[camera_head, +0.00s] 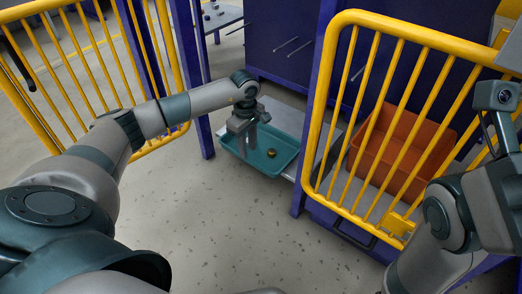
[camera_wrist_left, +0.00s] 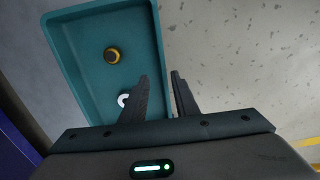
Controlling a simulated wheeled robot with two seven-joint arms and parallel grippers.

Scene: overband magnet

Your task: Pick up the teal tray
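The teal tray (camera_head: 283,166) lies low in front of me in the head view, at the edge of a grey shelf between the yellow gates. It holds a small dark and yellow round piece (camera_wrist_left: 112,55) and a white ring-like piece (camera_wrist_left: 123,100).
Yellow gates stand at the left (camera_head: 100,60) and right (camera_head: 345,110), with purple posts (camera_head: 199,120) beside the opening. An orange bin (camera_head: 385,165) stands behind the right gate. A dark blue panel with rods (camera_head: 275,35) rises behind the tray. The speckled floor (camera_head: 230,220) in front is clear.

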